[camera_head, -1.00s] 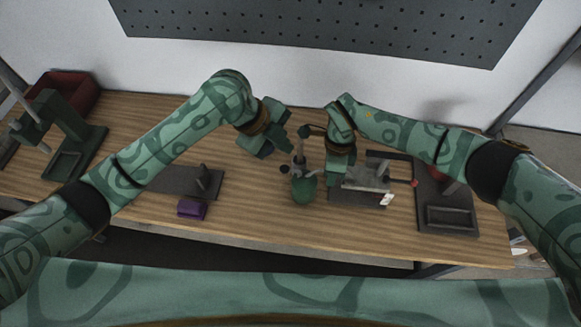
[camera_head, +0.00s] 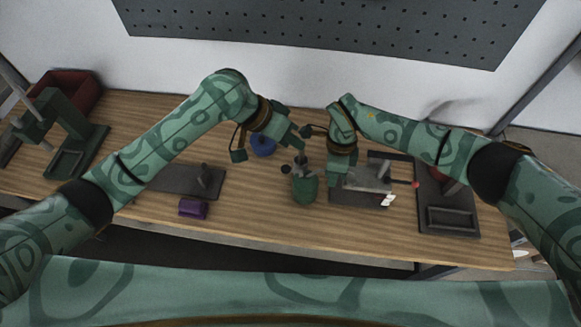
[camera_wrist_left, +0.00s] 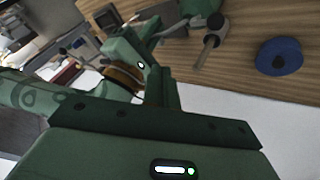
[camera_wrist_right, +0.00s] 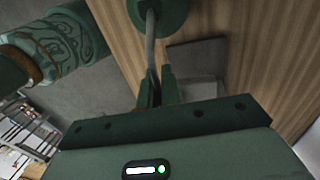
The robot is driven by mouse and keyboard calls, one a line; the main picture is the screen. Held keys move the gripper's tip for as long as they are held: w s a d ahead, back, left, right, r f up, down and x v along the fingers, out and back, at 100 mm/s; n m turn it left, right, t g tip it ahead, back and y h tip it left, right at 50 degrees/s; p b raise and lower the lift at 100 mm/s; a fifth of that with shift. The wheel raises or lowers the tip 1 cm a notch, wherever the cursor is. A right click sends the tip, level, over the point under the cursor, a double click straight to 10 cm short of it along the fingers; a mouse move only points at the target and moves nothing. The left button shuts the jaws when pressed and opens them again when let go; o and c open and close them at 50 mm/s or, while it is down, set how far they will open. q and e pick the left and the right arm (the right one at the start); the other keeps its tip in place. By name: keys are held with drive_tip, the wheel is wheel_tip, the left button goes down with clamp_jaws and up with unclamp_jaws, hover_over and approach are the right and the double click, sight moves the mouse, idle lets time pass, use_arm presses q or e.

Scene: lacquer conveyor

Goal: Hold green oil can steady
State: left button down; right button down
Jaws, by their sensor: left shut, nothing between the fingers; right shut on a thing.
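The green oil can (camera_head: 305,190) stands on the wooden bench, mid-picture in the head view, with a dark-knobbed stem (camera_head: 299,163) on top. My right gripper (camera_head: 334,180) is just right of the can; in the right wrist view its fingers (camera_wrist_right: 156,92) are shut on the can's thin grey spout, with the green body (camera_wrist_right: 173,12) beyond. My left gripper (camera_head: 300,138) is shut and empty, above and behind the can. Its closed fingers (camera_wrist_left: 163,85) show in the left wrist view, where the can (camera_wrist_left: 198,8) is partly cut off at the top.
A blue round thing (camera_head: 262,147) lies behind the left gripper. A purple block (camera_head: 193,209) and dark plate (camera_head: 165,180) lie left of the can. A grey fixture (camera_head: 365,180) and dark tray (camera_head: 450,217) stand right. A green press (camera_head: 60,115) and red bin (camera_head: 82,88) stand far left.

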sight(288, 170)
use_arm(q)
drive_tip(key=shift+a+f, duration=0.2)
drive_tip(key=shift+f, duration=1.25)
drive_tip(key=shift+a+f, duration=0.15)
drive_tip(key=shift+f, duration=1.3)
drive_tip(key=shift+a+f, duration=0.2)
drive_tip(key=shift+f, duration=1.25)
drive_tip(key=shift+a+f, duration=0.1)
drive_tip(key=shift+f, duration=0.3)
drive_tip(key=shift+a+f, duration=0.1)
drive_tip(key=shift+f, duration=0.6)
drive_tip(key=shift+r, duration=1.15)
drive_tip(key=shift+d+r, duration=0.25)
drive_tip(key=shift+r, duration=1)
drive_tip(key=shift+d+r, duration=0.25)
drive_tip(key=shift+r, duration=1)
